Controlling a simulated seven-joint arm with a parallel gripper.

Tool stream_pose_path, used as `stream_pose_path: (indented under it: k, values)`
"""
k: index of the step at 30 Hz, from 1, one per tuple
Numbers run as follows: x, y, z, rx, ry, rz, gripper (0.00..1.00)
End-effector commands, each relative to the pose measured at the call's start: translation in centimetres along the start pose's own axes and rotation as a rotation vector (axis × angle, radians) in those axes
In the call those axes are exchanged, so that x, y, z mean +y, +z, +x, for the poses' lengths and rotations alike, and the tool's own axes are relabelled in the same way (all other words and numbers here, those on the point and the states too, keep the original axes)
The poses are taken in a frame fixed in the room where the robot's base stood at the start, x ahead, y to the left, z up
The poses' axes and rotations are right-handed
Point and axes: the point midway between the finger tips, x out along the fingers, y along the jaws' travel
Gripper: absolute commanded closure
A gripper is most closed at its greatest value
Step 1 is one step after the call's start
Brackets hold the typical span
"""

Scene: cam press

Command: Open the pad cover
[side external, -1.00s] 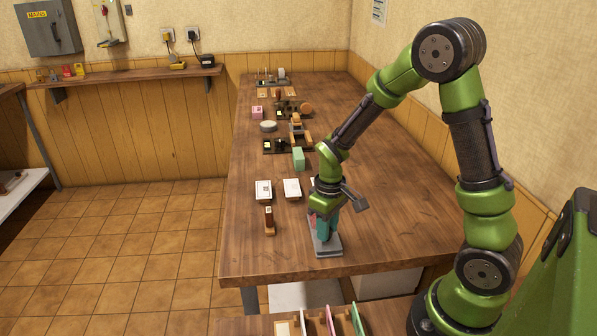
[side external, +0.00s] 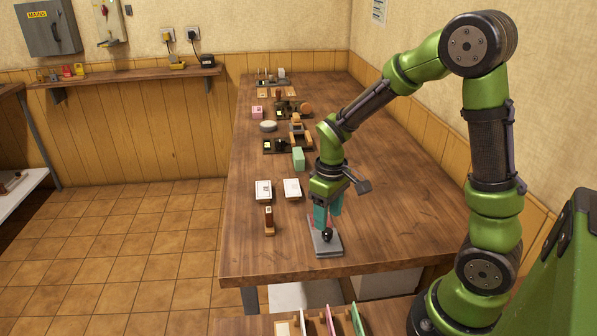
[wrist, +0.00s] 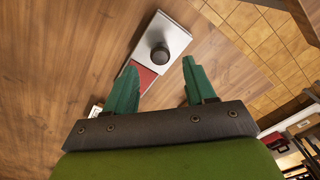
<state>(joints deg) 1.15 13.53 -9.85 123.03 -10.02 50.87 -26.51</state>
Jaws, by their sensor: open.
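The ink pad is a flat grey metal case at the table's near edge. Its grey cover (side external: 330,248) carries a black round knob (side external: 327,236). In the wrist view the cover (wrist: 172,28) and knob (wrist: 159,53) show ahead of my fingers, and a strip of red pad (wrist: 144,76) lies bare beside the cover. My gripper (side external: 325,225), with teal fingers, is above the pad and behind the knob. In the wrist view my gripper (wrist: 160,72) is open and empty, its fingers spread either side of the line to the knob, apparently not touching it.
A small wooden-handled stamp (side external: 269,222) stands to the left. Two white cards or blocks (side external: 264,190) (side external: 292,188) and a green block (side external: 298,158) lie farther back. Other items stand at the far end. The wooden table (side external: 400,220) is bare to the right.

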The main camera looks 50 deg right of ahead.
Motion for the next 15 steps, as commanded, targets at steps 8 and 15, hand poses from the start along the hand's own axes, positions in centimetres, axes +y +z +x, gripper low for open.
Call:
stream_pose_path:
  k: [8,15]
  values:
    - [0.0,-0.1,-7.2,0.008,0.001,0.0,0.45]
    - [0.0,-0.1,-11.2,0.004,0.001,-0.001,0.45]
